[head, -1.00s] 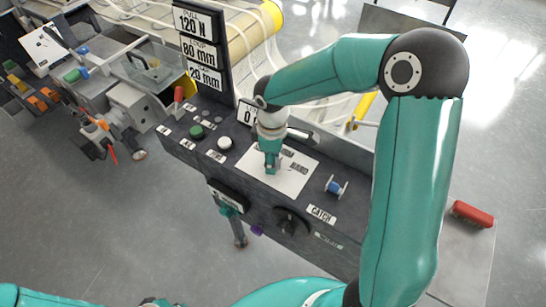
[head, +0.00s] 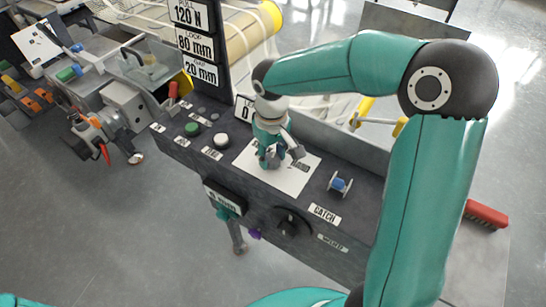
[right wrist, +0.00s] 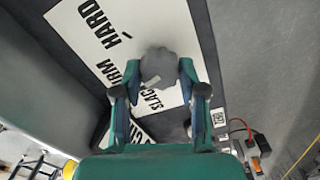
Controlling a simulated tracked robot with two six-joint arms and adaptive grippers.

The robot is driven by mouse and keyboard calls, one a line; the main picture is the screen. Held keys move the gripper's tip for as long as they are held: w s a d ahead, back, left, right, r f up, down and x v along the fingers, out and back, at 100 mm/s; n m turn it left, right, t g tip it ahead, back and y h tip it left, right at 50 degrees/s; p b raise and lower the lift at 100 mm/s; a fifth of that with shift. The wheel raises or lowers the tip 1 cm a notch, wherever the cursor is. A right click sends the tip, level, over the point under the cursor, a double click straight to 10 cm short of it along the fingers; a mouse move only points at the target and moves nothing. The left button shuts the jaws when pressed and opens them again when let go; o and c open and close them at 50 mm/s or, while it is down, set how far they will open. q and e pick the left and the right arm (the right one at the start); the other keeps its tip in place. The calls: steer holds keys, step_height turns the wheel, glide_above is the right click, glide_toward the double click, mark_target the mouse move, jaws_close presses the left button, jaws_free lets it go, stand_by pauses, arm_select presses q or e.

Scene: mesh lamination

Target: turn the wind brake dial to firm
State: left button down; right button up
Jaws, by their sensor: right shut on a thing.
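The wind brake dial is a grey round knob (right wrist: 158,62) in the right wrist view. It sits on a white plate (right wrist: 80,22) printed SLACK, FIRM and HARD. The plate also shows on the dark console in the head view (head: 292,183), where my gripper hides the dial. My right gripper (head: 270,163) points down at the plate. In the right wrist view its two teal fingers (right wrist: 160,80) are on either side of the knob, shut on it. I cannot clearly tell which word the dial points to. My left gripper is out of view.
A green button (head: 193,129) and a white button (head: 221,140) are left of the plate. A blue spool-like part (head: 339,184) and the CATCH label (head: 324,214) are to its right. A black knob (head: 289,222) is on the console's front. A sign board (head: 197,45) rises behind.

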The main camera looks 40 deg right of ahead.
mark_target(271, 157)
steer(key=shift+w+r+m+b, duration=0.15)
steer(key=shift+m+b, duration=0.35)
steer(key=shift+m, duration=0.9)
steer(key=o, duration=1.1)
steer(key=shift+o, duration=0.2)
step_height(271, 157, up, 12)
